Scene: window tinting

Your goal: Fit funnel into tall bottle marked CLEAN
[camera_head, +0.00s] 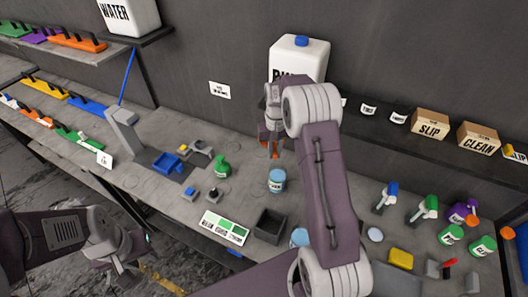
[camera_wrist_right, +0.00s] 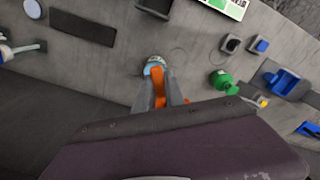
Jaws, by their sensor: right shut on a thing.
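My right gripper (camera_head: 272,142) is shut on an orange thing (camera_head: 274,150), likely the funnel, above the back of the bench. In the right wrist view the orange piece (camera_wrist_right: 158,88) sits between the two fingers (camera_wrist_right: 161,100). A blue-topped bottle with a pale label (camera_head: 277,181) stands on the bench, nearer the front than the gripper. It shows partly hidden beyond the fingertips in the wrist view (camera_wrist_right: 153,65). Its label is too small to read, so I cannot tell whether it is marked CLEAN. My left gripper (camera_head: 128,262) is at lower left, away from these; its fingers are unclear.
A green bottle (camera_head: 221,167) stands left of the blue-topped one. A dark open box (camera_head: 269,225) and a green-white card (camera_head: 225,227) are in front. Spray bottles (camera_head: 425,209) crowd the right. A shelf box reads CLEAN (camera_head: 478,138). My right arm hides part of the bench.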

